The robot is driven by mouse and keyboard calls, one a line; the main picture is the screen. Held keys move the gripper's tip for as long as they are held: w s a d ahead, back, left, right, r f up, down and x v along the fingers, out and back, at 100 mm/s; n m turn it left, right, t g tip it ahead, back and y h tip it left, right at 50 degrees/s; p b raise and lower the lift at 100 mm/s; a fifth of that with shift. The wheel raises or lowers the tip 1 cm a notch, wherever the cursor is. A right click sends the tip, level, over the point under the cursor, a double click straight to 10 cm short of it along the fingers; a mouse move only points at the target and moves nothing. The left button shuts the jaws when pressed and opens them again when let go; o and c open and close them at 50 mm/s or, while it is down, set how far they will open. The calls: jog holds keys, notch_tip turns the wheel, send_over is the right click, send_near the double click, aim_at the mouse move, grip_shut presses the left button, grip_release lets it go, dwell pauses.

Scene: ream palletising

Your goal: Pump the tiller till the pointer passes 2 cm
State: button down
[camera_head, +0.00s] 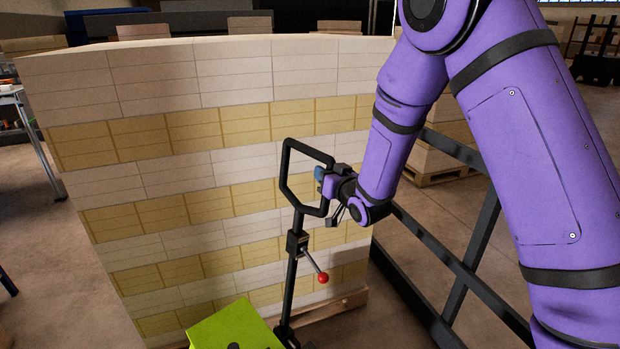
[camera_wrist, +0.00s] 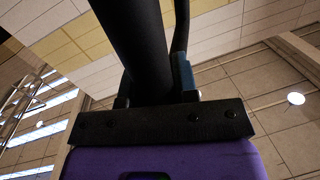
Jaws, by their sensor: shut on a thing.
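The tiller (camera_head: 285,185) is a black loop handle on a black post, standing upright with a slight lean in front of the stacked reams. A lever with a red knob (camera_head: 323,278) sticks out from its post below the loop. My gripper (camera_head: 322,184) is shut on the right side of the tiller loop. In the wrist view the black tiller bar (camera_wrist: 140,45) runs up from between the jaws, with a blue finger pad (camera_wrist: 187,74) beside it. The yellow-green truck body (camera_head: 235,328) shows at the bottom. I cannot make out a pointer or a scale.
A tall stack of white and yellow ream layers (camera_head: 190,150) stands behind the tiller on a wooden pallet (camera_head: 335,305). A black rail frame (camera_head: 470,265) runs along the right, close to my arm. Bare floor shows at the left.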

jog(key=w+d+f+m, duration=0.1)
jog(key=w+d+f, duration=0.2)
jog(key=w+d, duration=0.3)
jog(key=w+d+f+m, duration=0.2)
jog(key=w+d, duration=0.3)
jog(key=d, duration=0.5)
jog(key=shift+w+f+g, duration=0.35)
jog(key=shift+f+g, duration=0.05)
jog(key=shift+f, duration=0.45)
jog(key=c, duration=0.9)
grip_release()
jog(key=shift+s+d, duration=0.1)
jog(key=shift+s, duration=0.05)
jog(key=v, duration=1)
jog(key=shift+s, duration=0.25)
